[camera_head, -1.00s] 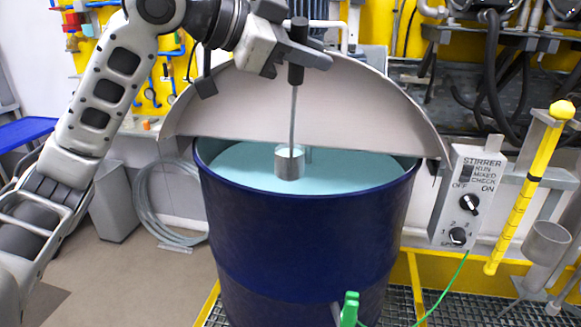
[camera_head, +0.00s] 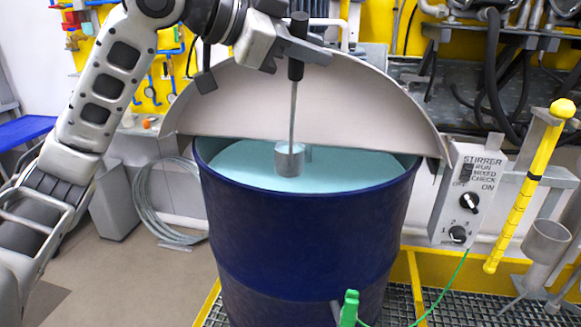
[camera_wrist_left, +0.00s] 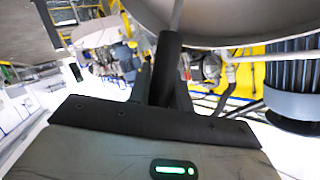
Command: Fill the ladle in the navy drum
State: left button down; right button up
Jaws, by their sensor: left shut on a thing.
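The navy drum (camera_head: 305,235) stands in the middle of the head view, holding pale turquoise liquid (camera_head: 235,170). My left gripper (camera_head: 296,50) is shut on the black handle of the ladle (camera_head: 289,160) above the drum. The ladle hangs nearly upright on a thin rod. Its grey metal cup is inside the drum's opening, at the liquid; how deep its bottom sits is hard to tell. In the left wrist view the black handle (camera_wrist_left: 166,65) rises from my gripper. My right gripper is not in view.
A grey half-round lid (camera_head: 300,100) stands open behind the drum's mouth. A stirrer control box (camera_head: 467,200) with two knobs is at the right, beside a yellow-banded rod (camera_head: 530,185) and a grey cup-shaped holder (camera_head: 546,240). A green clamp (camera_head: 349,308) is at the front.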

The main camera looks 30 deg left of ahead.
pick_arm(q)
notch_tip(320, 180, up, 7)
jog(key=shift+f, duration=0.15)
dwell(0.7)
jog(key=shift+s, duration=0.1)
jog(key=s+d, duration=0.2)
jog(key=s, duration=0.7)
jog(key=s+d, duration=0.3)
jog(key=s, duration=0.7)
jog(key=shift+s, duration=0.15)
dwell(0.9)
